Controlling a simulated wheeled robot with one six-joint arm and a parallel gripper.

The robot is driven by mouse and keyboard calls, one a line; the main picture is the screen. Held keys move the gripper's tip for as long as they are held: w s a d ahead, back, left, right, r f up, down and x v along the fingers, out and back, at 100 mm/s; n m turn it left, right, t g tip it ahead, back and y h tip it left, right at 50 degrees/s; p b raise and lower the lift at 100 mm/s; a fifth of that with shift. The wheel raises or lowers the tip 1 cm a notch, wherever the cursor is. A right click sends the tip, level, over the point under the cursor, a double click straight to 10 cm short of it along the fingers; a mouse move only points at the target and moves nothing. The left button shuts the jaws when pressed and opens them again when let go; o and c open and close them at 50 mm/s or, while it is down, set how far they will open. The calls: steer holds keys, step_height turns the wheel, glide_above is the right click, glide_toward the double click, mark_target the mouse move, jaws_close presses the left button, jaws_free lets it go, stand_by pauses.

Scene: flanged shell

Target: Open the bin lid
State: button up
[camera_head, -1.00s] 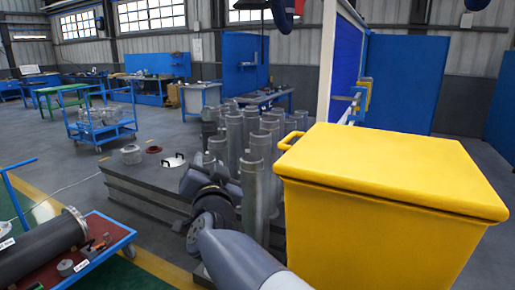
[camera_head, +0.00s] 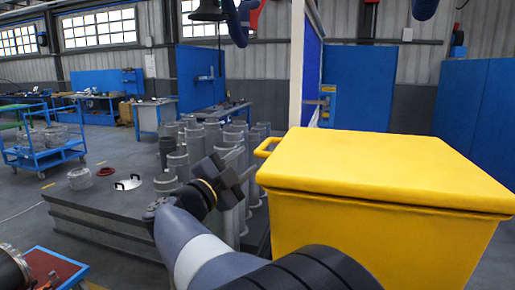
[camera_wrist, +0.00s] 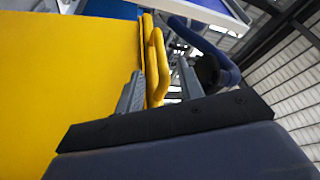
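The yellow bin (camera_head: 375,235) stands at the right in the head view. Its yellow lid (camera_head: 390,165) lies flat and shut on top. A loop handle (camera_head: 267,146) sticks out from the lid's left edge. My gripper (camera_head: 246,172) is just left of the bin, slightly below the handle in the picture. In the wrist view my gripper (camera_wrist: 160,85) has its two fingers apart, and the yellow handle (camera_wrist: 157,65) shows between and beyond them. I cannot tell whether the fingers touch it. The bin's yellow wall (camera_wrist: 70,80) fills the left of that view.
A low grey platform (camera_head: 110,215) with several upright metal cylinders (camera_head: 180,163) stands left of and behind my gripper. A blue cart (camera_head: 45,150) is farther left. Blue panels (camera_head: 470,105) stand behind the bin. A red-topped cart (camera_head: 50,268) is at the lower left.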

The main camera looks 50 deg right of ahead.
mark_target(260, 149)
steer(key=p+x, duration=0.1)
steer(key=x, duration=0.6)
steer(key=shift+d, duration=0.15)
steer(key=shift+c, duration=0.2)
jaws_close()
